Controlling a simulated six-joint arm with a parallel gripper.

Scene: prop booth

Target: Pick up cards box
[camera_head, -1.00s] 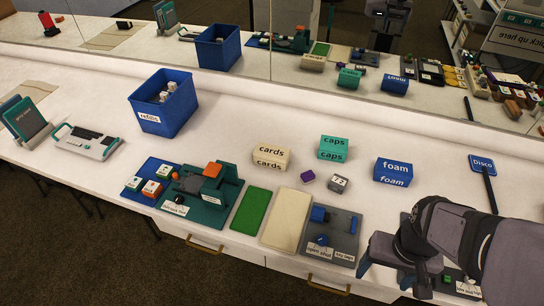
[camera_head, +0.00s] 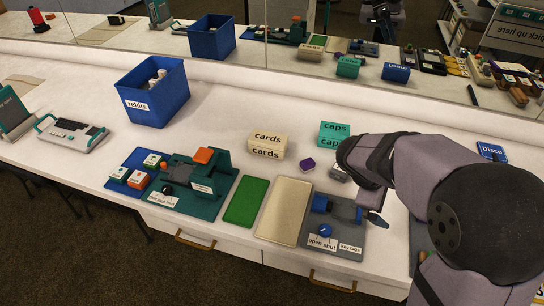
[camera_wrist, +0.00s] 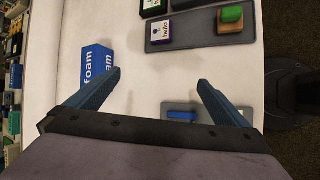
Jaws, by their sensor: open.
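The cards box (camera_head: 267,144) is a cream box labelled "cards" on top and front. It sits upright on the white counter near the middle of the head view, and nothing touches it. It does not show in the wrist view. My gripper (camera_wrist: 160,78) is open and empty, with bare white counter between its two fingers. In the head view my gripper is right of the cards box and nearer the front, over the right part of the grey tag panel, with the fingers partly hidden by my arm.
The blue foam box (camera_wrist: 97,65) is by one finger in the wrist view. A blue refills bin (camera_head: 155,92) is left; green (camera_head: 245,202) and cream (camera_head: 284,211) mats lie in front.

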